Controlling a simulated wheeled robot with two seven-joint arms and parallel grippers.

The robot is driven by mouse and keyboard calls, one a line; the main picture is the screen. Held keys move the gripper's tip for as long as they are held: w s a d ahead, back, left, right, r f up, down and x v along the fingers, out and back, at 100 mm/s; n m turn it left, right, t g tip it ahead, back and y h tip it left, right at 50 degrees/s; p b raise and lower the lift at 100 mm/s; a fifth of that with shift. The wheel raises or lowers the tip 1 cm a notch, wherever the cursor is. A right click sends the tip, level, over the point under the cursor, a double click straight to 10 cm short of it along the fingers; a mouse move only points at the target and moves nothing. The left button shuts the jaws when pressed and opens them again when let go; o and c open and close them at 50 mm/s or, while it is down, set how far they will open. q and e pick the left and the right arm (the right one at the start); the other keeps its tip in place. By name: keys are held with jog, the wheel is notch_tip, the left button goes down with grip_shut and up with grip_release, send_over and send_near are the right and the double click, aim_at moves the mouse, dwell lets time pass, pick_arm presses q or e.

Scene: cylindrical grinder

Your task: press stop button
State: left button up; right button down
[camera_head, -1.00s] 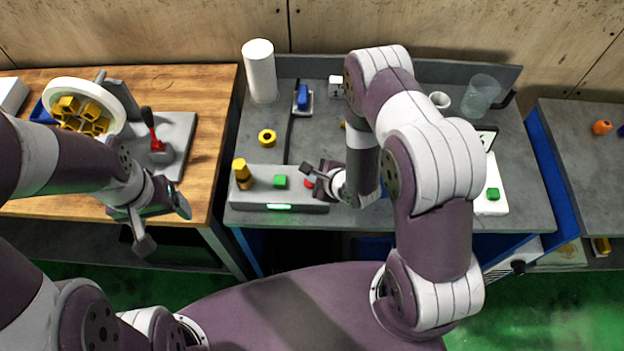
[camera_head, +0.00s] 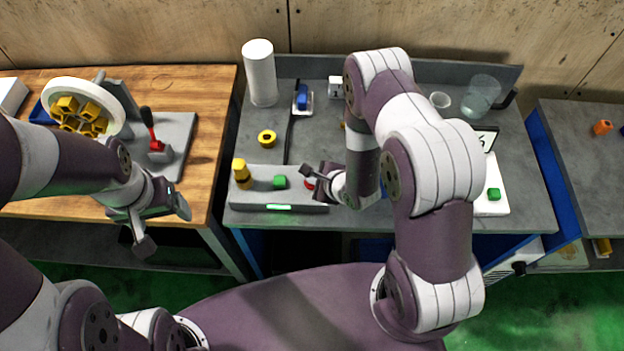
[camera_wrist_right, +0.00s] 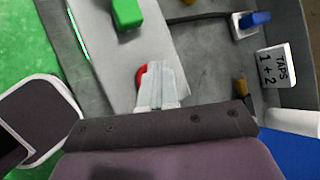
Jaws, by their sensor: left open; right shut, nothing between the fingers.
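The red stop button (camera_head: 309,184) is on the grey control box (camera_head: 262,199), to the right of the green button (camera_head: 280,182). My right gripper (camera_wrist_right: 158,72) is shut and empty, with its fingertips over the red button (camera_wrist_right: 141,76) in the right wrist view and covering part of it. I cannot tell whether the fingertips touch the button. In the head view the right gripper (camera_head: 318,178) is right at the button and partly hides it. My left gripper (camera_head: 164,226) is open and empty, in front of the wooden table's edge.
A yellow-topped knob (camera_head: 242,173) stands at the box's left end, and a green light strip (camera_head: 265,207) glows on its front. A yellow ring (camera_head: 267,138), a white cylinder (camera_head: 261,74) and a blue switch (camera_head: 302,97) are behind. A red-handled lever (camera_head: 154,140) is on the left table.

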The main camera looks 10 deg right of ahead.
jog(key=shift+f, duration=0.2)
jog(key=shift+r, duration=0.1)
jog(key=shift+r+p, duration=0.85)
jog(key=shift+r, duration=0.05)
notch_tip(320, 180, up, 5)
jog(key=p, duration=0.4)
dwell(0.4)
dwell(0.4)
